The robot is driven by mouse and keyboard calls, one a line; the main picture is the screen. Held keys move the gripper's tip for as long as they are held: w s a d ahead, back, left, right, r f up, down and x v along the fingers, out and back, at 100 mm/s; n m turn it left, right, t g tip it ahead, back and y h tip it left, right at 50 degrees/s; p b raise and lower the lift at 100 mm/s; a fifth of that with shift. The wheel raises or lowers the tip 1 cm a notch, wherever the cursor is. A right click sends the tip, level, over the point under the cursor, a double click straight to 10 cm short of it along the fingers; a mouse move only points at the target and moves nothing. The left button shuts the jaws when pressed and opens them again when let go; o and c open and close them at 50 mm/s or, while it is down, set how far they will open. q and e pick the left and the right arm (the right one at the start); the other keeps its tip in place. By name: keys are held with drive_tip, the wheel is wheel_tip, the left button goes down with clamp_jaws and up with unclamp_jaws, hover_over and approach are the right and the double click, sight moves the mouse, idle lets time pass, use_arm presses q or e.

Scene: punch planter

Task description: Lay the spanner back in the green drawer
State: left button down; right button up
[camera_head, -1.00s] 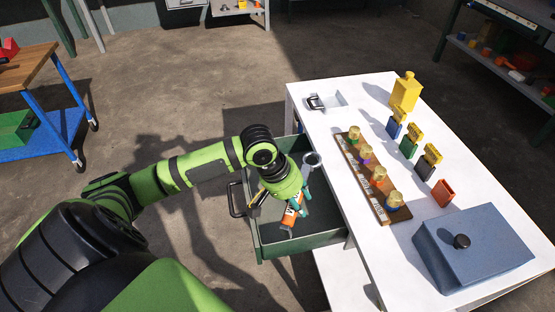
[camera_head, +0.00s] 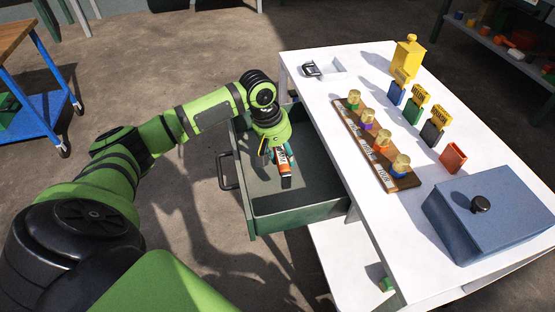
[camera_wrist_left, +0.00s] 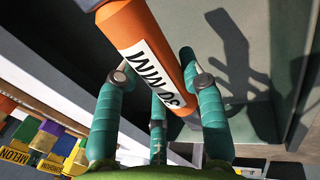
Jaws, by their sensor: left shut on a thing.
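The spanner (camera_head: 283,158) has an orange handle with a white label and a dark end; its head is hidden in the head view. My left gripper (camera_head: 276,152) is shut on the handle, over the open green drawer (camera_head: 300,215). In the left wrist view the teal fingers (camera_wrist_left: 160,78) close around the spanner's orange handle (camera_wrist_left: 140,30), whose printed label shows. The shadow of gripper and spanner falls on the drawer floor, apart from them, so the spanner appears held above it. The drawer looks otherwise empty. My right gripper is not in view.
The white table (camera_head: 330,120) stands right of the drawer. On it are a wooden rack (camera_head: 375,150) with several gold-topped pieces, a yellow bottle (camera_head: 407,58), several coloured holders and a blue box (camera_head: 490,215). The drawer's black handle (camera_head: 226,170) faces left.

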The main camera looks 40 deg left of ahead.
use_arm(q)
wheel_tip(320, 180, down, 5)
drive_tip(key=shift+r+b, duration=0.2)
drive_tip(key=shift+b, duration=0.3)
drive_tip(key=shift+f+p, duration=0.7)
drive_tip(key=shift+s+d+f, duration=0.1)
drive_tip(key=shift+f, duration=0.35)
drive_tip(key=c, duration=0.7)
unclamp_jaws()
drive_tip(key=shift+f, duration=0.15)
drive_tip(key=shift+c, duration=0.2)
drive_tip(key=shift+f+b, duration=0.15)
drive_tip(key=shift+b, duration=0.8)
drive_tip(key=v, duration=0.2)
drive_tip(key=p+v, duration=0.1)
drive_tip(key=v, duration=0.2)
drive_tip(key=p+v, duration=0.1)
drive_tip(key=v, duration=0.1)
drive_tip(key=shift+w+r, duration=0.2)
drive_tip(key=shift+w, duration=0.05)
